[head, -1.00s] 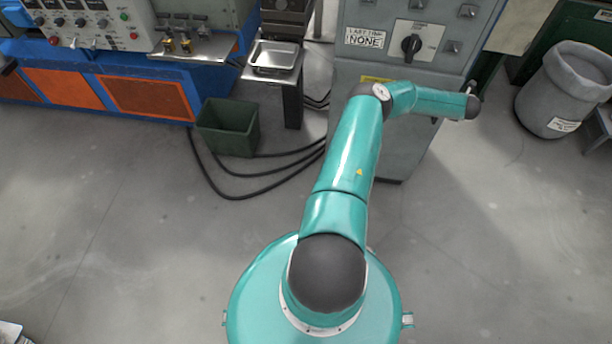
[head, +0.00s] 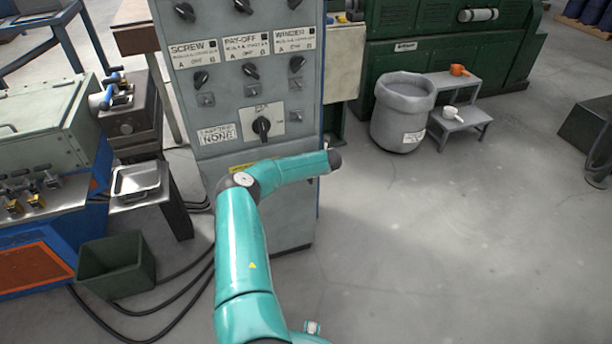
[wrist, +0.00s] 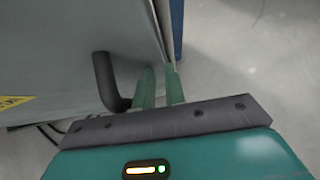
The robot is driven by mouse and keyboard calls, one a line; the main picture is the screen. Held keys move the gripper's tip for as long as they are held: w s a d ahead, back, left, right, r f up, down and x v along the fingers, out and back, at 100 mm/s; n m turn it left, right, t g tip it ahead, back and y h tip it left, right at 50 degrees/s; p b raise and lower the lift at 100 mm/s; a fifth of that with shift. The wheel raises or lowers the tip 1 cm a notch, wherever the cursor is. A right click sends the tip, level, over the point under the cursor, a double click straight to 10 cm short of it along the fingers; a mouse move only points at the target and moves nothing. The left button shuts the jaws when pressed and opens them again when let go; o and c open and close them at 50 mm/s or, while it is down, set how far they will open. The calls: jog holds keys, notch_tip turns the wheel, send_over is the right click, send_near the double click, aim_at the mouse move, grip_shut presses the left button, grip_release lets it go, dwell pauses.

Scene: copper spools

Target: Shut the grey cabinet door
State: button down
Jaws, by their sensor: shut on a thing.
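The grey cabinet door (head: 285,215) is the lower front of the tall grey control cabinet (head: 215,95). In the wrist view the door panel (wrist: 60,50) fills the left, with a black bent handle (wrist: 104,82) and part of a yellow label. My gripper (wrist: 161,85) is at the door's free edge, to the right of the handle. Its two green fingers are shut on that edge, one on each side. The handle is outside the fingers. In the head view my arm reaches across the cabinet front, and the fingers are hidden. How far the door stands open is hard to tell.
A grey bin (head: 400,120) and small steps (head: 465,125) stand right of the cabinet. A green crate (head: 117,268), a metal tray on a stand (head: 137,182) and black cables lie to the left. The floor at the front right is clear.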

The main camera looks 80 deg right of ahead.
jog(key=v, duration=1.3)
jog(key=shift+a+r, duration=0.25)
jog(key=shift+a, duration=0.05)
jog(key=shift+a, duration=0.1)
